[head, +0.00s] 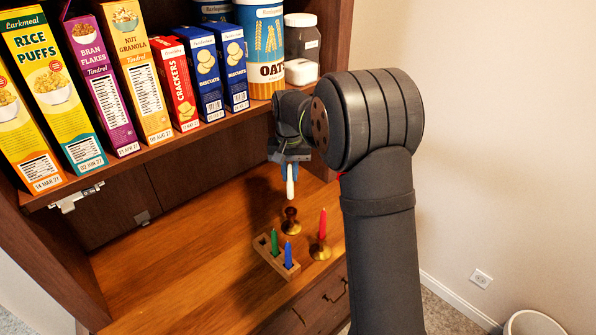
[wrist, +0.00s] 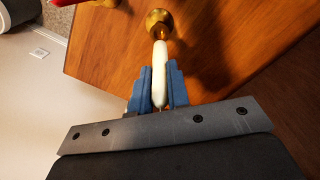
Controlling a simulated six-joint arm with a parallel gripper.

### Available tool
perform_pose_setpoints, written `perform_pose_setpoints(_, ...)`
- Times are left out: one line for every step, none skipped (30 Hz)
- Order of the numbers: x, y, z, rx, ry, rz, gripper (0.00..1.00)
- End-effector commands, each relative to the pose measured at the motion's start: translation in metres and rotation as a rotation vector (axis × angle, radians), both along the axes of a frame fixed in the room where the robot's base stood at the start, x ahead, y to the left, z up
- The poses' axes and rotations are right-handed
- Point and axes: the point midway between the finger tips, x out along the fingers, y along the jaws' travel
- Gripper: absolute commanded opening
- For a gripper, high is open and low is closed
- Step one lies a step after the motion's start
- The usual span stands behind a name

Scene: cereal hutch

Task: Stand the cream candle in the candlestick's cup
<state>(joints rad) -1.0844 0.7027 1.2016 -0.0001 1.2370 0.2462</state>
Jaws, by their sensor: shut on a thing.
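The cream candle (head: 290,188) hangs upright below my gripper (head: 289,170) in the head view. In the wrist view the candle (wrist: 159,72) is held between the blue fingers of my gripper (wrist: 158,88), which are shut on it. An empty dark brass candlestick (head: 291,220) stands on the wooden counter just below the candle. In the wrist view this candlestick (wrist: 159,22) shows just past the candle's far end. In the head view a gap shows between the candle's lower end and the cup; the wrist view does not make the distance clear.
A second brass candlestick (head: 320,250) holds a red candle (head: 322,224) at the right. A wooden block (head: 264,249) holds a green candle (head: 275,242) and a blue candle (head: 288,254). Cereal boxes fill the shelf (head: 160,146) above. The counter's left (head: 170,260) is clear.

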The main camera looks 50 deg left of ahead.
Motion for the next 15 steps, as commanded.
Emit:
perform_pose_setpoints(0.000, -0.001, -0.006, -0.002, 0.001, 0.000, 0.00)
perform_pose_setpoints(0.000, -0.001, -0.010, -0.002, 0.001, -0.001, 0.00)
perform_pose_setpoints(0.000, -0.001, -0.015, -0.003, 0.001, -0.001, 0.00)
perform_pose_setpoints(0.000, -0.001, -0.018, -0.003, 0.001, -0.001, 0.00)
perform_pose_setpoints(0.000, -0.001, -0.022, -0.003, 0.001, -0.001, 0.00)
perform_pose_setpoints(0.000, -0.001, -0.026, -0.002, 0.001, -0.001, 0.00)
perform_pose_setpoints(0.000, -0.001, -0.029, -0.001, 0.001, -0.001, 0.00)
perform_pose_setpoints(0.000, -0.001, -0.032, -0.002, 0.001, -0.001, 0.00)
perform_pose_setpoints(0.000, -0.001, -0.035, -0.001, 0.001, -0.001, 0.00)
perform_pose_setpoints(0.000, -0.001, -0.038, -0.001, 0.001, -0.001, 0.00)
perform_pose_setpoints(0.000, -0.001, -0.041, -0.001, 0.001, -0.001, 0.00)
perform_pose_setpoints(0.000, -0.001, -0.044, -0.001, 0.001, -0.001, 0.00)
perform_pose_setpoints(0.000, -0.001, -0.046, -0.001, 0.001, -0.001, 0.00)
perform_pose_setpoints(0.000, -0.001, -0.047, -0.002, 0.001, -0.001, 0.00)
perform_pose_setpoints(0.000, -0.001, -0.049, -0.001, 0.001, -0.001, 0.00)
